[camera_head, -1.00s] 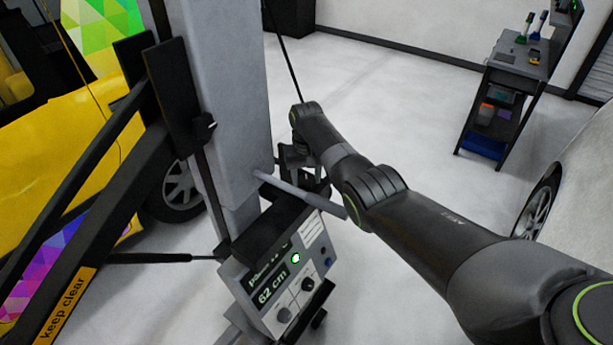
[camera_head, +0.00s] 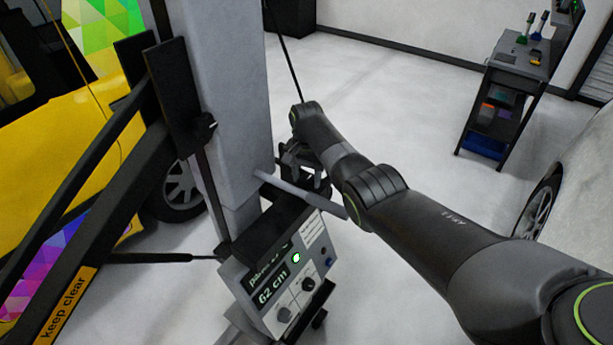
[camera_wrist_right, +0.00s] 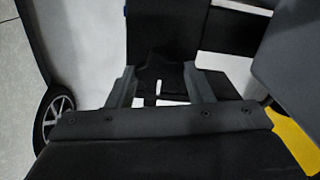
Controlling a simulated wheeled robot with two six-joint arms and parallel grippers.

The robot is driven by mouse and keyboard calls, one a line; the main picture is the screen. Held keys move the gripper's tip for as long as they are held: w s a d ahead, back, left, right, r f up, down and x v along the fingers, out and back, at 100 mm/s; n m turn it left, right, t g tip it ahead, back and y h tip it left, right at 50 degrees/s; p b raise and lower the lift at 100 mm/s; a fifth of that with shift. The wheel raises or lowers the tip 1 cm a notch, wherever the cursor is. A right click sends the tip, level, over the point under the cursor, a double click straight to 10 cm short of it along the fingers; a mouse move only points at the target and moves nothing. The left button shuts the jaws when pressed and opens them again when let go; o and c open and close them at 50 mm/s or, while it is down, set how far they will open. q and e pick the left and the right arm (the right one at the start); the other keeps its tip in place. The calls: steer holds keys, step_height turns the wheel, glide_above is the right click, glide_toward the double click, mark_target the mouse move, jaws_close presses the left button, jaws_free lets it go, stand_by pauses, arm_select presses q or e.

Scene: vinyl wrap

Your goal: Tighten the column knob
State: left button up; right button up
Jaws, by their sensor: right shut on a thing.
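The grey column (camera_head: 232,90) stands left of centre in the head view. In the wrist view a dark lobed knob (camera_wrist_right: 162,74) sits between the two grey fingers of my right gripper (camera_wrist_right: 160,88), which is shut on it. In the head view my right gripper (camera_head: 306,168) is at the column's right side, and the knob in its jaws cannot be made out there. My left gripper is not in view.
A control box (camera_head: 272,283) reading 62 cm is below the gripper, with a grey bar (camera_head: 300,194) just above it. A yellow vehicle (camera_head: 62,150) and a black boom (camera_head: 100,200) are on the left. A tool cart (camera_head: 497,95) stands far right. The floor between is clear.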

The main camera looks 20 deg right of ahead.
steer(key=shift+w+r, duration=0.1)
steer(key=shift+r, duration=0.05)
steer(key=o, duration=1)
step_height(320, 180, up, 11)
steer(key=b, duration=0.4)
step_height(320, 180, up, 5)
steer(key=p, duration=0.3)
glide_above(306, 180)
steer(key=shift+d+r+p, duration=0.1)
steer(key=shift+r+p, duration=0.25)
steer(key=shift+r, duration=0.3)
steer(key=shift+f, duration=0.15)
